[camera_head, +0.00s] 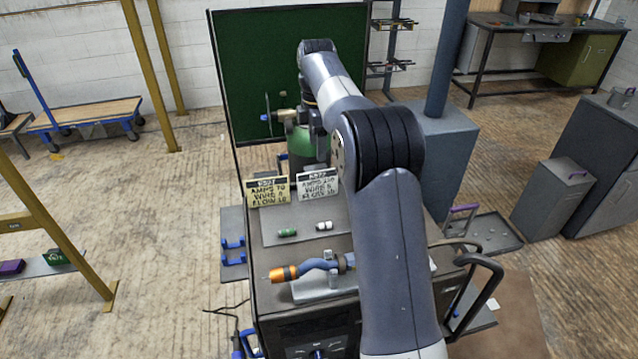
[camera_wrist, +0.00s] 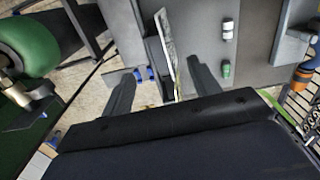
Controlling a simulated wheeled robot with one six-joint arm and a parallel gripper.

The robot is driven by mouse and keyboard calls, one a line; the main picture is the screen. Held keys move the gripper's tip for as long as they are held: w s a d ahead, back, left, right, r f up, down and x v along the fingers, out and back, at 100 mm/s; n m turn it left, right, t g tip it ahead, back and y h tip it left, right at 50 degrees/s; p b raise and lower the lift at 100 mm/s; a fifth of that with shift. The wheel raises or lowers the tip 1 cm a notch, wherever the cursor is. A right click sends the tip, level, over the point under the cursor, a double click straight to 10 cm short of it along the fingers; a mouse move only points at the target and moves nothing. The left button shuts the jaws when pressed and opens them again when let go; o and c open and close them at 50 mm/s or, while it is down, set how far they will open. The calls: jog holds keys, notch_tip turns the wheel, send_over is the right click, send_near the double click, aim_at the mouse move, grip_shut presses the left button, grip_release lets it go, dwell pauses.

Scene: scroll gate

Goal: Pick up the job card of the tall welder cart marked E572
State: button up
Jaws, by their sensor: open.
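Two upright job cards with dark header strips and handwritten lines stand at the back edge of the cart top (camera_head: 338,220). The left card (camera_head: 268,191) is yellowish and the right card (camera_head: 317,186) is whiter. Their header marks are too small to read surely. In the wrist view, my gripper (camera_wrist: 160,68) is open, with one finger on each side of a thin upright card (camera_wrist: 168,42) seen nearly edge-on. I cannot tell which card it is, or whether a finger touches it. In the head view my gripper's fingers are not clearly visible.
A green gas cylinder (camera_head: 303,150) stands behind the cards, before a dark green screen (camera_head: 285,70). A green cap (camera_head: 287,233), a white cap (camera_head: 324,226) and an orange-and-blue torch (camera_head: 305,269) lie on the cart. A grey post (camera_head: 447,60) stands right.

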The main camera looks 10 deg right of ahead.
aim_at(316, 169)
notch_tip(316, 169, down, 9)
jog(key=shift+a+r+p, duration=0.1)
jog(key=shift+a+p, duration=0.05)
jog(key=shift+p, duration=0.5)
jog(key=shift+c, duration=0.5)
jog(key=c, duration=1)
jog(key=shift+c, duration=0.2)
